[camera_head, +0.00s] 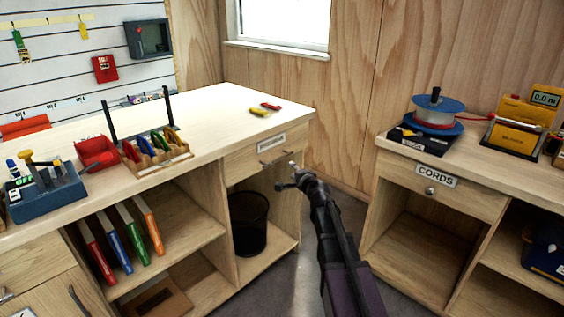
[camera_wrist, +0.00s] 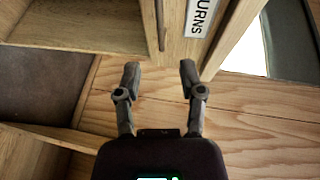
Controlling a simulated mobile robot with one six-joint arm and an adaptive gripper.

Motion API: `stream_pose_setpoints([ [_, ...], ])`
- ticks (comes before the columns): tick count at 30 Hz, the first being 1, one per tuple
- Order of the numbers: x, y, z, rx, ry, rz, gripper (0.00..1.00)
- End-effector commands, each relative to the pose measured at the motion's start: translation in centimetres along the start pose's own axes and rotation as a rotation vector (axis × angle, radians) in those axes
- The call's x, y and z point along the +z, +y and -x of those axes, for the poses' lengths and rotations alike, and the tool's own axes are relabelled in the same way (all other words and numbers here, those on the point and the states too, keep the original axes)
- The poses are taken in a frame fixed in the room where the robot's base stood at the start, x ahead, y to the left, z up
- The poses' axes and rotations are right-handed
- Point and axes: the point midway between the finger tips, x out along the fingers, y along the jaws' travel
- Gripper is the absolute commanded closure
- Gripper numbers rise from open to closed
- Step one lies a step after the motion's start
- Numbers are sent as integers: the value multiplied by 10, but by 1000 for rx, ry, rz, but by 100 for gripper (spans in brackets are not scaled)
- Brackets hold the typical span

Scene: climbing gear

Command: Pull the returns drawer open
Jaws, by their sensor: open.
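The returns drawer (camera_head: 242,162) is a pale wood front under the right end of the long workbench, and it looks shut. Its label (camera_head: 271,143) reads partly as "URNS" in the wrist view (camera_wrist: 199,17). A thin bar handle (camera_head: 272,161) sits below the label. The handle also shows in the wrist view (camera_wrist: 161,25), beyond and roughly between my fingertips. My gripper (camera_head: 285,176) is open and empty, just in front of the drawer and slightly below and right of the handle. The fingers (camera_wrist: 160,70) appear apart from the handle.
A black mesh bin (camera_head: 248,222) stands in the open bay under the drawer. A second bench with a CORDS drawer (camera_head: 440,190) stands to the right, with floor between. Yellow and red items (camera_head: 263,109) lie on the benchtop (camera_head: 215,120) above the drawer.

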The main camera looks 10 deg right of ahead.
Motion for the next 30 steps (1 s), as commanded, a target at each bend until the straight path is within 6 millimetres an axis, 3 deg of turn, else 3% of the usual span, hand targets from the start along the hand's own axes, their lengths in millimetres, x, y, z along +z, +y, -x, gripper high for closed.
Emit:
stream_pose_setpoints([
  [8,1,0,-5,1,-2,2,49],
  [14,1,1,-22,1,-3,3,49],
  [30,1,1,-103,1,-4,2,49],
])
